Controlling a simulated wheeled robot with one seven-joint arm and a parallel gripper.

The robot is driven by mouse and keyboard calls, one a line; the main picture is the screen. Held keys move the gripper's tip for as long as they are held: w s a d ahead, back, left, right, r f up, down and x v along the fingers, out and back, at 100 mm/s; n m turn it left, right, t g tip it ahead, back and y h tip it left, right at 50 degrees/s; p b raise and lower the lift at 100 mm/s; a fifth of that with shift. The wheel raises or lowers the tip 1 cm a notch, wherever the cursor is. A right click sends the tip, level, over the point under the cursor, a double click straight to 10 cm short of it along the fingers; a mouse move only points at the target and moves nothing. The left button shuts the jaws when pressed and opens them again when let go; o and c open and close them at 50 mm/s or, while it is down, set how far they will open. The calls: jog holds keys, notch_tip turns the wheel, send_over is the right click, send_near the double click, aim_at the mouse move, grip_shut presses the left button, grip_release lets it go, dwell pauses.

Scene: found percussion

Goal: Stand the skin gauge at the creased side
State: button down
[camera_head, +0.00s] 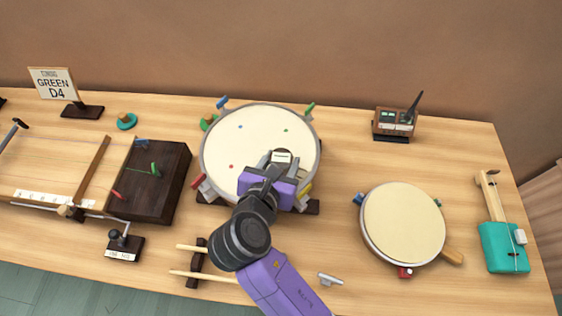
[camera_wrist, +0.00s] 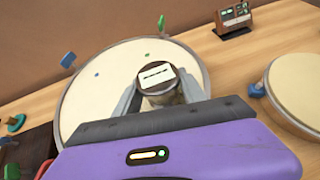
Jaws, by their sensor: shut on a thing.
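The skin gauge (camera_wrist: 155,76) is a small round thing with a dark rim and a white label with dark marks on top. It also shows in the head view (camera_head: 282,157). My gripper (camera_head: 281,166) is shut on it, one finger at each side, over the near right part of the large drum's pale skin (camera_head: 250,135). Whether the gauge touches the skin I cannot tell. Blue, green and red dots mark the skin. Blue, green, red and yellow pegs stand around the rim. I can make out no crease; my gripper hides the skin's near right part.
A smaller round drum (camera_head: 403,223) with a handle lies right of the large drum. A brown box with dials (camera_head: 395,123) stands behind it. A teal stringed instrument (camera_head: 503,247) lies far right. Sticks on a rest (camera_head: 197,262) and a dark wooden box (camera_head: 160,182) are left.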

jog(key=shift+f, duration=0.3)
jog(key=shift+f, duration=0.15)
jog(key=c, duration=0.7)
grip_release()
jog(key=shift+o, duration=0.2)
jog(key=shift+s+a+r, duration=0.15)
jog(key=shift+s+r, duration=0.15)
jog(key=v, duration=1.1)
jog(key=shift+s, duration=0.2)
